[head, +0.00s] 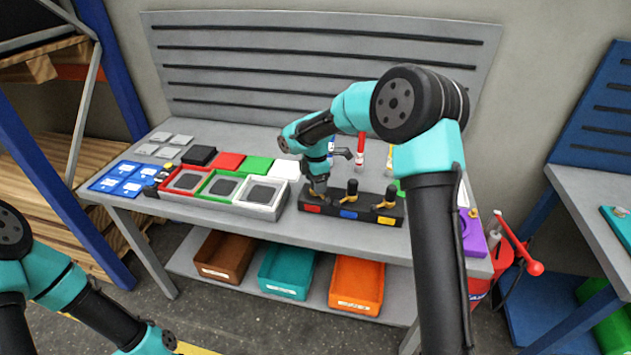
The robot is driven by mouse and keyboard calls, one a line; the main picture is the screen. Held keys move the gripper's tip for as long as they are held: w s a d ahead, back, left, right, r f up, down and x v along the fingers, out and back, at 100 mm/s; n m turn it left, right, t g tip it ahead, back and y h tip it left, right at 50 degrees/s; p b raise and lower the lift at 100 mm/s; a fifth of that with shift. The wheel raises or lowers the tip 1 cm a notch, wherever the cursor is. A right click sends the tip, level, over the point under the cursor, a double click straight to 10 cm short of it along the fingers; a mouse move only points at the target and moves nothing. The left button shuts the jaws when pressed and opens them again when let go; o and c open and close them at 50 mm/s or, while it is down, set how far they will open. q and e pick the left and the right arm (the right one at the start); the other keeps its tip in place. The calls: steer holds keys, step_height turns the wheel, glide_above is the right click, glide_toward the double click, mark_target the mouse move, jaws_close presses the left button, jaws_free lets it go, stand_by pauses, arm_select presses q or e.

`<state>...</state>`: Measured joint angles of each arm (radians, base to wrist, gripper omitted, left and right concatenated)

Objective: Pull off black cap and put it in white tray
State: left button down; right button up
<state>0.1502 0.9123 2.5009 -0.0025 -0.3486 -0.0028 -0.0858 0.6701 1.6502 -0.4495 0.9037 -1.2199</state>
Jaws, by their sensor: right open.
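A black block (330,208) with red, blue and yellow labels stands on the table. Black caps show on its middle post (352,187) and its right post (389,199). My right gripper (317,187) points down at the left post, above the red label. It is open, and its fingers are small and overlap the post, so whether a cap sits there and whether they touch it is unclear. The white tray (265,211), with a dark inner pad, lies just left of the block. My left arm is at the lower left; its fingers are out of the frame.
Green (219,199) and red (168,190) trays stand beside the white one. Behind them lie black, red, green and white plates; blue plates (122,178) lie farther left. Several bins (356,285) sit on the lower shelf. A purple object (472,237) stands at the right.

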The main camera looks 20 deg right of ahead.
steer(key=shift+c, duration=0.2)
steer(key=c, duration=1.1)
